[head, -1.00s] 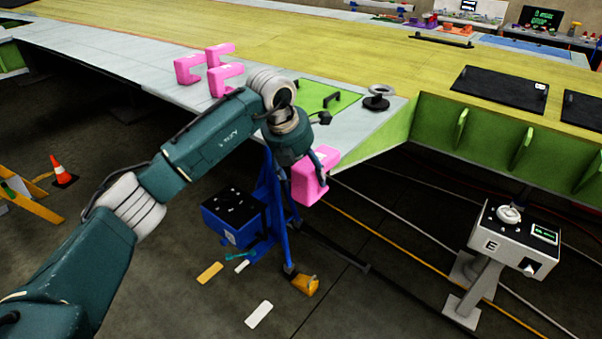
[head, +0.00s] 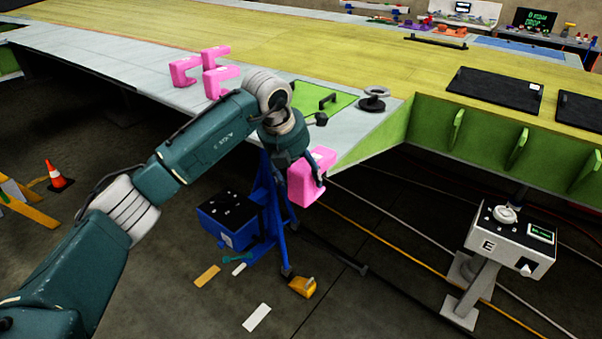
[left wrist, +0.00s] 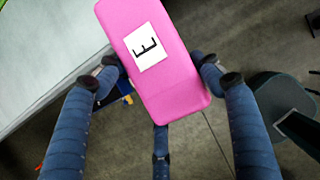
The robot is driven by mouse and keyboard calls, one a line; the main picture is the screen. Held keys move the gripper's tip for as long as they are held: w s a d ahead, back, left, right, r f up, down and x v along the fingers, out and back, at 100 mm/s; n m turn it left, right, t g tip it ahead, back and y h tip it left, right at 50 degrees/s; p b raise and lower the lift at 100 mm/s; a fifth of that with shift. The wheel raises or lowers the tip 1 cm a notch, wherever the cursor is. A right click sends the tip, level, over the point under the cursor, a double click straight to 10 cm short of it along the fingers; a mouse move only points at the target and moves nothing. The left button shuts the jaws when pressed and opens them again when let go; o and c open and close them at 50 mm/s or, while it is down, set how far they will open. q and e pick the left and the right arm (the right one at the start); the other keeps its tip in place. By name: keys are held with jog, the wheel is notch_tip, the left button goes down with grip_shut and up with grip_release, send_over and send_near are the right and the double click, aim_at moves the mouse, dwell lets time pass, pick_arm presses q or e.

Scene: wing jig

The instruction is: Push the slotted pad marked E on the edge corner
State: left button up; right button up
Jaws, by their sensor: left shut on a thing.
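The pink pad marked E (left wrist: 165,80) is between the fingers of my left gripper (left wrist: 162,78), with its white E label facing the left wrist camera. In the head view the pad (head: 303,183) hangs beside the near corner of the wing edge (head: 372,143), and my left gripper (head: 318,170) is shut on it. A small gap seems to show between pad and edge; whether they touch I cannot tell. The pad's slot is mostly hidden. My right gripper is not in view.
Several other pink pads (head: 218,80) sit on the wing's grey edge. A green panel with black handles (head: 328,101) and a grey ring on a black base (head: 373,98) lie near the corner. A blue stand (head: 268,205) is below.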

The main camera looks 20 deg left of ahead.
pick_arm(q)
jog(key=shift+w, duration=0.1)
dwell(0.3)
jog(key=shift+w+d+f, duration=0.1)
jog(key=shift+w+d, duration=0.2)
jog(key=shift+w, duration=0.5)
jog(key=shift+w+d, duration=0.35)
jog(key=shift+w, duration=0.5)
jog(key=shift+w+d+f, duration=0.1)
jog(key=shift+w+d, duration=0.2)
jog(key=shift+w, duration=0.5)
jog(key=shift+w+d+p, duration=0.1)
jog(key=shift+w+p, duration=0.2)
jog(key=shift+p, duration=0.05)
jog(key=shift+w+d, duration=0.1)
jog(key=shift+w, duration=0.1)
jog(key=shift+r, duration=0.1)
jog(key=o, duration=1.2)
jog(key=shift+w, duration=0.1)
jog(key=shift+o, duration=0.2)
jog(key=shift+w+d+f, duration=0.1)
jog(key=shift+w+f, duration=0.05)
jog(key=shift+f, duration=0.05)
jog(key=v, duration=1.2)
